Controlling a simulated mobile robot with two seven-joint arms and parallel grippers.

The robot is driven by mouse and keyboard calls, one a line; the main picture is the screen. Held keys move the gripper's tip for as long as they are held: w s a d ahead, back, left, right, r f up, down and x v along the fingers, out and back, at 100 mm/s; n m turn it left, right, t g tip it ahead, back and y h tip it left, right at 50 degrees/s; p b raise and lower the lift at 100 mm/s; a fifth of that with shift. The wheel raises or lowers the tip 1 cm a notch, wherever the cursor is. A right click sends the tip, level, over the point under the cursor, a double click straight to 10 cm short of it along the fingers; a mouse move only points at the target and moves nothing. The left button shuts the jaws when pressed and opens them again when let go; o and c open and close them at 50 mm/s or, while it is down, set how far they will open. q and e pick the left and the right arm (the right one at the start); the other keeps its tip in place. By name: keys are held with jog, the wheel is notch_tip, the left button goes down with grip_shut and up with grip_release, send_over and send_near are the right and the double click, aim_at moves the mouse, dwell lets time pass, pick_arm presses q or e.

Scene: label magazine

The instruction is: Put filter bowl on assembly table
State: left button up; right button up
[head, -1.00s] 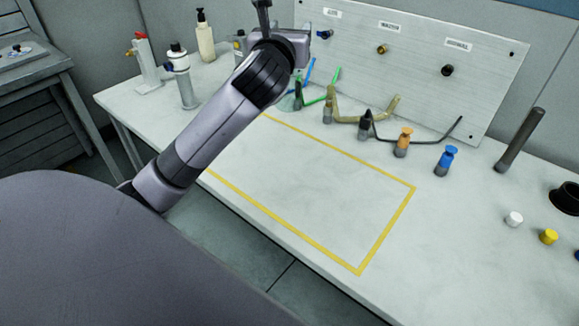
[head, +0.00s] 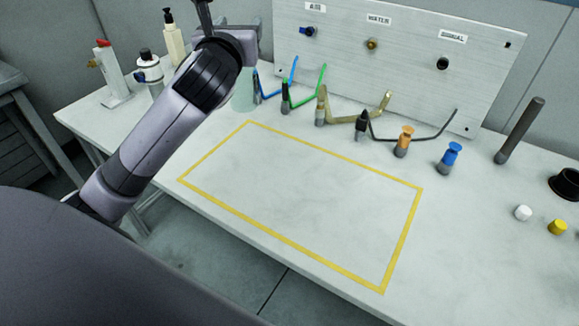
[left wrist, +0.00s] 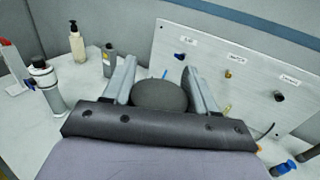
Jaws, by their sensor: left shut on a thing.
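The assembly table (head: 300,205) has a pale top with a yellow outlined rectangle, bare inside. My left gripper (head: 236,48) is over the table's back part, left of the colored hoses; its fingertips are hidden behind my wrist in the head view. A pale green, see-through part of the filter bowl (head: 243,96) shows just below the gripper, by the blue hose; its base against the table is hard to make out. In the left wrist view a dark grey rounded top, seemingly the bowl's (left wrist: 160,95), sits between the two fingers. My right gripper is out of view.
A labeled panel (head: 400,50) stands along the back. Hoses and fittings, such as an orange one (head: 403,141) and a blue one (head: 450,158), line its foot. A pump bottle (head: 173,38) and a regulator-like unit (head: 149,72) stand at left.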

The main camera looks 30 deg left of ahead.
pick_arm(q)
jog(key=shift+a, duration=0.3)
notch_tip(320, 180, down, 20)
jog(key=b, duration=0.4)
jog(key=shift+b, duration=0.4)
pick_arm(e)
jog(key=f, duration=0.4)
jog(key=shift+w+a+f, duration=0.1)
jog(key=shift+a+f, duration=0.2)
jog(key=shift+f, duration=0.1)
pick_arm(q)
jog(key=shift+f, duration=0.1)
jog(key=o, duration=1.4)
jog(key=v, duration=1.2)
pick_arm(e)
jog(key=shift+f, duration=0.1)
pick_arm(q)
jog(key=shift+s, duration=0.1)
